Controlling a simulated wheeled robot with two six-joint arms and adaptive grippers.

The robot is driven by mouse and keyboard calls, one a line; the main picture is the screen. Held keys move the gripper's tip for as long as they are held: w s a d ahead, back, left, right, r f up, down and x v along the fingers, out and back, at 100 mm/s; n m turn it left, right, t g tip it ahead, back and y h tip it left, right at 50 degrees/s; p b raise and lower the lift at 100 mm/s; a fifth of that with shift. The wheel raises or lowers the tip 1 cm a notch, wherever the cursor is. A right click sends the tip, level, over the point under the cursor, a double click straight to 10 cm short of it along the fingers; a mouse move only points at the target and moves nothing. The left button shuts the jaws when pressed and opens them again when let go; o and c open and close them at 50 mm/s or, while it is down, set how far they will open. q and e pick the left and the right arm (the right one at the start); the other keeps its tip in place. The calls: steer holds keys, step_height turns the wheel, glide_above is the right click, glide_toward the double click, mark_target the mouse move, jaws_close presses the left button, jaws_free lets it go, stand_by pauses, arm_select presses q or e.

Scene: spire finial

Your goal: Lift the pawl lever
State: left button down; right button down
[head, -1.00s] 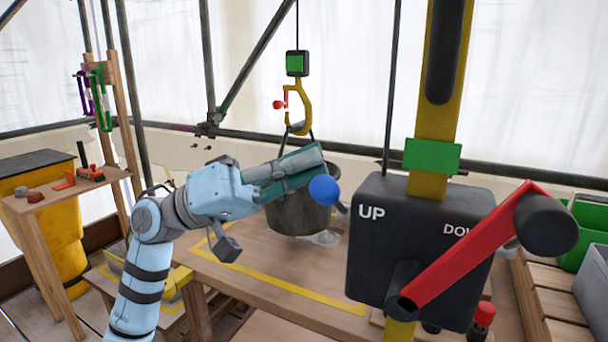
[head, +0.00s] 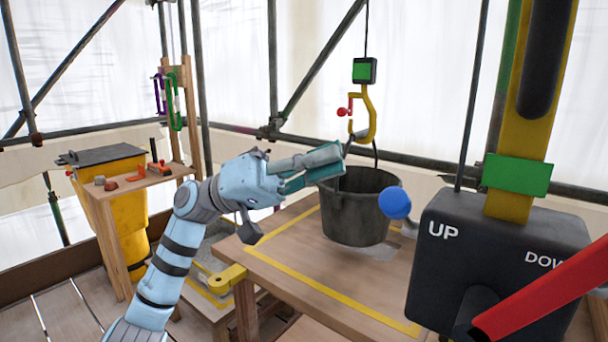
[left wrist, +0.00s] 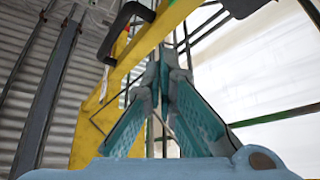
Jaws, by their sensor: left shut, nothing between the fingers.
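The pawl lever seems to be the one with the blue ball knob (head: 395,203). The knob sits at the left edge of the black winch box (head: 490,250), and its arm is mostly hidden. My left gripper (head: 338,158) is shut and empty, left of the knob and above it in the picture, apart from it. Its teal fingers overlap the rim of the dark bucket (head: 352,215) in the head view. In the left wrist view the fingers (left wrist: 165,65) come together at the tips, and no blue knob shows there. My right gripper is not in view.
A red crank (head: 545,285) crosses the box front. A yellow hook (head: 367,115) with a red latch is above the bucket; a wooden table (head: 300,265) is below it. A yellow post (head: 515,140) rises from the box. A small tool shelf (head: 135,183) stands left.

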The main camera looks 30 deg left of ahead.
arm_select(q)
steer(key=v, duration=0.3)
steer(key=shift+b, duration=0.3)
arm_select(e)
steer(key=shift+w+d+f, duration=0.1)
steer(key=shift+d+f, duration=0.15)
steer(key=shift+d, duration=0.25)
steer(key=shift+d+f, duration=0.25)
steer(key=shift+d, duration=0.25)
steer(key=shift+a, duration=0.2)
